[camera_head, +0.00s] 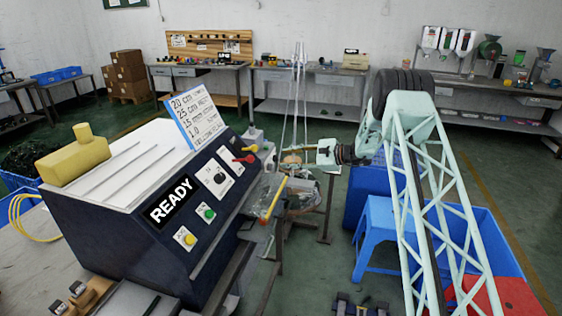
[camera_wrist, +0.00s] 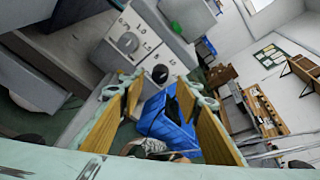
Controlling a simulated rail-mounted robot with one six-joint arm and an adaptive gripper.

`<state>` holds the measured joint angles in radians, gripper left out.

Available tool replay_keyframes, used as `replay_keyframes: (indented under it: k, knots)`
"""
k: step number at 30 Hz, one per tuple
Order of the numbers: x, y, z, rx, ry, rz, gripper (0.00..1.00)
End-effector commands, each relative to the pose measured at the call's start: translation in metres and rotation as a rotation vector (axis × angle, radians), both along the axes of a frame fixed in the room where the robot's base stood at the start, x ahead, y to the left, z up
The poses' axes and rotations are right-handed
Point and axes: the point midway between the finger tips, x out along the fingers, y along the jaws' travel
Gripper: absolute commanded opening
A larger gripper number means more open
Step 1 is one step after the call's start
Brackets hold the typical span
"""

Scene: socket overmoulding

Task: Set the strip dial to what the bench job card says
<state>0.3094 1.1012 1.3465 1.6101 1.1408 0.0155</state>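The machine's sloped panel carries a white dial plate with a dark round knob (camera_head: 219,178) and small marks around it. Its setting is too small to read. In the wrist view, a grey knob (camera_wrist: 128,42) on a marked white plate shows beyond the left finger, and a smaller knob (camera_wrist: 160,73) sits below it. A blue-edged card (camera_head: 197,118) stands on the machine's top with several handwritten-looking lines, including what looks like "20 cm" and "25 cm"; I cannot tell whether it is the job card. My gripper (camera_wrist: 159,82) is open and empty, its pads apart, short of the panel.
The machine's READY display (camera_head: 170,201), green button (camera_head: 205,213) and yellow button (camera_head: 186,237) are beside the dial. Red levers (camera_head: 246,158) and a yellow-gripped bar (camera_head: 273,199) stick out on its right. A blue stool (camera_head: 384,222) and blue bins stand under my arm.

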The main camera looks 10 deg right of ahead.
Motion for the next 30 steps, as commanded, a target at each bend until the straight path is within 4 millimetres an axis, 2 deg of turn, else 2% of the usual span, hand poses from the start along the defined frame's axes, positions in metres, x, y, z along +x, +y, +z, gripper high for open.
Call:
replay_keyframes:
  k: [3, 10, 23, 30]
  knots:
    - [0.008, 0.012, -0.005, -0.001, -0.001, 0.000, 0.31]
    - [0.018, 0.026, -0.010, 0.000, 0.000, 0.000, 0.31]
    - [0.021, 0.030, -0.011, 0.000, 0.000, 0.000, 0.31]
    - [0.021, 0.030, -0.011, 0.000, 0.000, 0.000, 0.12]
